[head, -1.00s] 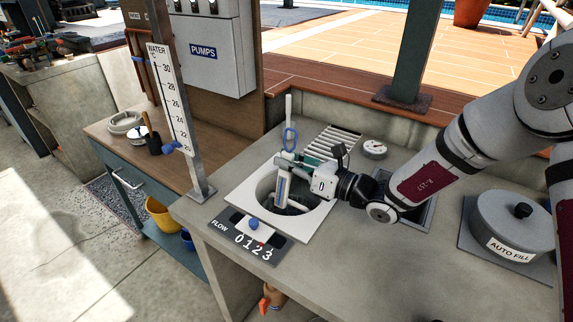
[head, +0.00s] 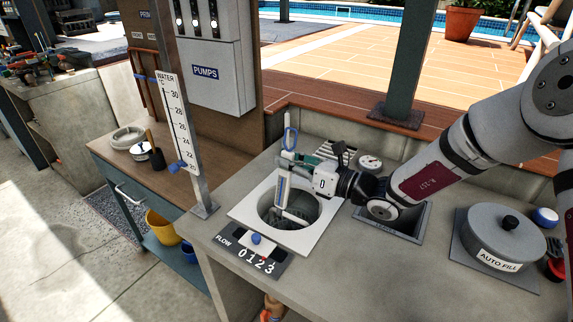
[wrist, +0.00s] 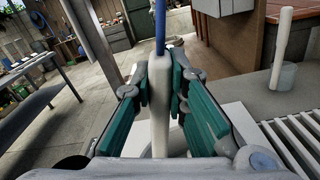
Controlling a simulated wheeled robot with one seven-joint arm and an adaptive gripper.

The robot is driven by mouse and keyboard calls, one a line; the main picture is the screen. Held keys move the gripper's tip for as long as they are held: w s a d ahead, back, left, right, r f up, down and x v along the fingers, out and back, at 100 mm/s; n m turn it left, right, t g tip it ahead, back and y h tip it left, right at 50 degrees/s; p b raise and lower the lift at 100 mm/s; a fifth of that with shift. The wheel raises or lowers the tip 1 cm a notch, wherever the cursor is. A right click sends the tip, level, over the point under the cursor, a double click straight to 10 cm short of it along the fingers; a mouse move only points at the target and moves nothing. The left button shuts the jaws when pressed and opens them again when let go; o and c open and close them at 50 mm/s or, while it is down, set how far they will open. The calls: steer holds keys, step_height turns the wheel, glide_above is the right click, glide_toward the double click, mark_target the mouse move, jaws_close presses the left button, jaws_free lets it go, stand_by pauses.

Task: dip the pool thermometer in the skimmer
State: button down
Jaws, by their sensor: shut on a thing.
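My gripper (head: 292,166) is shut on the pool thermometer (head: 281,190), a slim white body with a blue cord loop (head: 290,139) at its top. In the wrist view the thermometer (wrist: 160,120) stands between the teal finger pads, its blue cord (wrist: 160,25) rising above. The skimmer is a white square plate (head: 243,212) with a round dark opening, set in the counter. The thermometer is roughly upright, its lower end over the left part of the opening. I cannot tell if that end is below the rim. A pale piece shows inside the opening.
A FLOW plate (head: 240,257) with a blue knob lies in front of the skimmer. A post with a WATER scale (head: 176,120) stands left. The AUTO FILL lid (head: 503,242) is at right.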

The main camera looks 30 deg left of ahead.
mark_target(288, 152)
steer(key=shift+r+p, duration=0.8)
steer(key=shift+r, duration=0.75)
